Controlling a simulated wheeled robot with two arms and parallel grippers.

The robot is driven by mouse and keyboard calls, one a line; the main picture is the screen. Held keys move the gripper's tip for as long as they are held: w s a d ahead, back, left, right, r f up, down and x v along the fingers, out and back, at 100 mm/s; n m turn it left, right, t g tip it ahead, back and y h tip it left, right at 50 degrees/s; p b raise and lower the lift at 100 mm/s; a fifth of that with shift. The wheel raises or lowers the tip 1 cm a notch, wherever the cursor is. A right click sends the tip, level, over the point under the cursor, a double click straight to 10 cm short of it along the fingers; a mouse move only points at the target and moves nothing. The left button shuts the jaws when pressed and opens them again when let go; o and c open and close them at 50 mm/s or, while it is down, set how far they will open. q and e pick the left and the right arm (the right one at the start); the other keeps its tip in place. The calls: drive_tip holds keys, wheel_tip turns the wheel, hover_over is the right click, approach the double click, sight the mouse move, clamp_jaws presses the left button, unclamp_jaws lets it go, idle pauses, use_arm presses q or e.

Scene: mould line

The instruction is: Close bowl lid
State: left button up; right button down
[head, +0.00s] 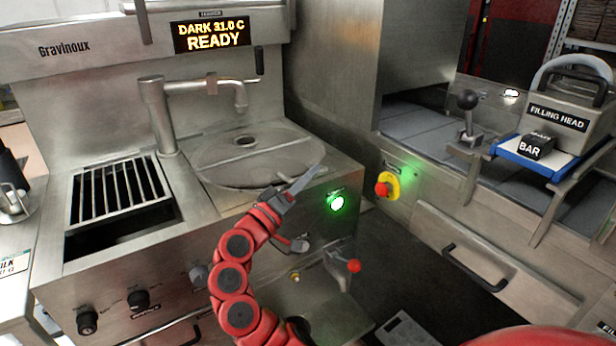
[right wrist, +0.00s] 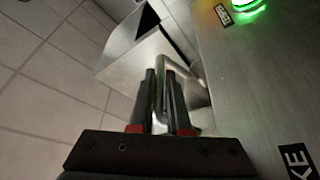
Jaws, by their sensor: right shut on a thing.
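The round steel bowl lid (head: 238,168) lies flat over the bowl on the machine top, with a raised bar across it. My right gripper (head: 302,182) is at the front right edge of the lid, at the end of the red arm. In the right wrist view its two dark fingers (right wrist: 166,100) are shut on a thin metal bar (right wrist: 159,95) that bends over to the right. I cannot tell whether this bar belongs to the lid. The inside of the bowl is hidden. My left gripper is not in view.
A spout (head: 158,115) stands behind the lid. A slotted grate (head: 115,195) is at its left. A green lit button (head: 337,203) and a red stop button (head: 386,184) are on the front panels. A red-tipped lever (head: 350,264) sticks out below. A filling head (head: 555,120) stands at the right.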

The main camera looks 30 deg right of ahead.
drive_tip(key=c, duration=0.9)
unclamp_jaws()
drive_tip(key=v, duration=1.7)
drive_tip(key=shift+s+a+f+b, duration=0.1)
drive_tip(key=shift+b, duration=0.2)
